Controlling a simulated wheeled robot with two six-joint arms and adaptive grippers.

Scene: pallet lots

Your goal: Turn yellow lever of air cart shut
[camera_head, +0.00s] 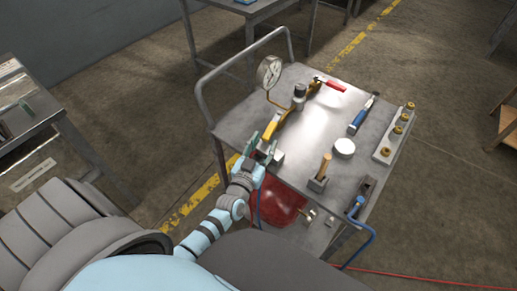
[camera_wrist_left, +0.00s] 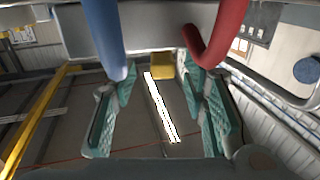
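The air cart (camera_head: 235,118) has a grey metal top and a tubular handle at its far left. A yellow lever (camera_head: 271,127) lies near the left side of the top, in line with brass pipe fittings. My left gripper (camera_head: 261,147) is at the near end of this lever, with its green-padded fingers apart. In the left wrist view, the pads stand wide apart (camera_wrist_left: 160,112), with nothing held between them. A yellow block-like end (camera_wrist_left: 162,66) shows beyond them, probably the lever. Whether a finger touches it, I cannot tell. My right gripper is not in view.
A round gauge (camera_head: 269,72) rises behind the lever. A red-handled lever (camera_head: 330,85) is farther back. A blue-handled tool (camera_head: 362,115), a white disc (camera_head: 344,147), a wooden-handled piece (camera_head: 321,173) and a strip of brass fittings (camera_head: 394,135) stand to the right.

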